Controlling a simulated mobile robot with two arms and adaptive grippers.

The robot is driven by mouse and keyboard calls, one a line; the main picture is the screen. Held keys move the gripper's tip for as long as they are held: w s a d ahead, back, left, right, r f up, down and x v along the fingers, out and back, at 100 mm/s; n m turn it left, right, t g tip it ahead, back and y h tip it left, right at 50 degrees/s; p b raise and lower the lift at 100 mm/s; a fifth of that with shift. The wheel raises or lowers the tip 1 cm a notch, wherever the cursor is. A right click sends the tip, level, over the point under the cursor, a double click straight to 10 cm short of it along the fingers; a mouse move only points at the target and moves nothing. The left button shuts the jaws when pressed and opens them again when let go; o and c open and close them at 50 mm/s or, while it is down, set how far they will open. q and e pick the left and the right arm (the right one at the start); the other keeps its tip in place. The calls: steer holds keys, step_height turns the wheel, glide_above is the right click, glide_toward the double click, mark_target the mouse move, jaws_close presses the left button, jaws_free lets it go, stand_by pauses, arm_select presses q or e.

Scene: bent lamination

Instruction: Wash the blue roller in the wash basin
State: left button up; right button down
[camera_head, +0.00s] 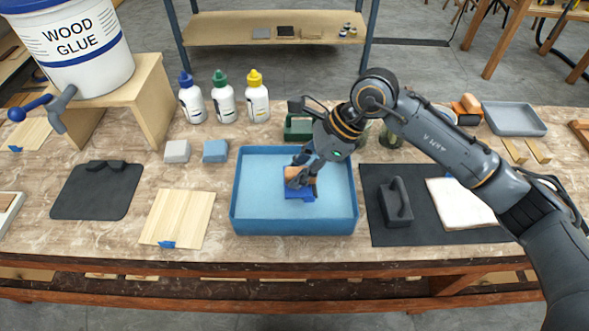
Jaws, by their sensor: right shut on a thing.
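The blue wash basin (238,205) stands near the middle of the table and holds light blue water. My right arm reaches in from the right. Its gripper (297,178) points down inside the basin and is shut on the blue roller (300,194). A blue part and a tan part of the roller show below and beside the fingers. The fingers hide the rest of it, and I cannot tell how deep it sits in the water. My left gripper is not in view.
A wood glue bucket (75,50) stands on a wooden stand (150,85) at the back left. Glue bottles (224,98) stand behind the basin. A grey block (177,151) and a blue block (215,151) lie left of it. A dark mat (385,237) lies at right, wooden boards (178,215) at left.

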steer(key=shift+r, duration=0.1)
steer(key=shift+a+r+p, duration=0.35)
steer(key=shift+a+r, duration=0.15)
steer(key=shift+r, duration=0.55)
steer(key=shift+a+r+p, duration=0.4)
steer(key=shift+a+r, duration=0.15)
steer(key=shift+r, duration=0.45)
steer(key=shift+a+r+p, duration=0.35)
steer(key=shift+a+r, duration=0.15)
steer(key=shift+r, duration=0.55)
step_height(320, 180, up, 5)
steer(key=shift+p, duration=1)
